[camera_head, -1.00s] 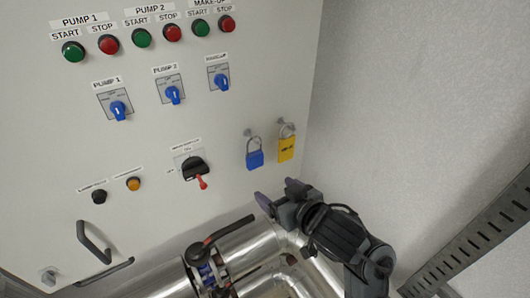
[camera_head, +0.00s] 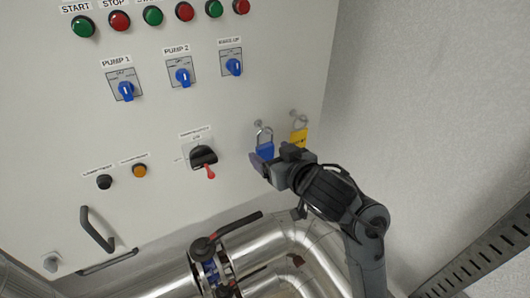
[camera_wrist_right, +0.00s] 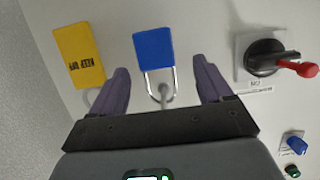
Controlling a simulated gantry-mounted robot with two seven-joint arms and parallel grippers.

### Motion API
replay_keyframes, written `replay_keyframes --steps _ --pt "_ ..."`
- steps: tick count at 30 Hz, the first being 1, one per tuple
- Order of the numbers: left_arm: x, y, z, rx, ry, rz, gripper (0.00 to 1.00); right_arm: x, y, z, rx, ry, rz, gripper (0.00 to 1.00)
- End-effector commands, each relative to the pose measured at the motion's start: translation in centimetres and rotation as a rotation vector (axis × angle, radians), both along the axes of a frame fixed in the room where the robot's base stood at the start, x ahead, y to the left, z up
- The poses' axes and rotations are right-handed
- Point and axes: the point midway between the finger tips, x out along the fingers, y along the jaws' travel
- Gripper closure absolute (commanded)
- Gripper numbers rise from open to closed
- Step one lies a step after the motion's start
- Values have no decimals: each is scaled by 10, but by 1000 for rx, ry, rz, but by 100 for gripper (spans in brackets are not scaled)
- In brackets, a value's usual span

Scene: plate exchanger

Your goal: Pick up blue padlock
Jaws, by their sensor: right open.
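The blue padlock (camera_head: 265,150) hangs by its silver shackle from a peg on the grey panel, in the head view. My right gripper (camera_head: 272,160) is in front of its lower part and partly hides it. In the right wrist view the blue padlock (camera_wrist_right: 154,49) shows upside down, with its shackle between the two open purple fingers of my right gripper (camera_wrist_right: 163,88). The gripper is empty, and I cannot tell how far the padlock is from the fingertips. My left gripper is not in view.
A yellow padlock (camera_head: 299,137) hangs close to the right of the blue one. A black rotary switch with a red handle (camera_head: 204,157) is to the left. Silver pipes (camera_head: 250,250) run below, and a grey wall (camera_head: 430,110) stands at the right.

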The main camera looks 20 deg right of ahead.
Motion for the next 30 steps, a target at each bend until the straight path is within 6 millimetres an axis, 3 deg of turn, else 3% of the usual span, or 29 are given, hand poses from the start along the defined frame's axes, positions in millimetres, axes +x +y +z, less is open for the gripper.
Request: replay_keyframes --steps 12,21,30 --pt "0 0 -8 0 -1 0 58 42 1 -11 -3 0 -1 21" --pt "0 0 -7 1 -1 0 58 46 2 -12 -1 0 -1 21" --pt "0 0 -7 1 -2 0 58 46 2 -12 -1 0 -1 66"
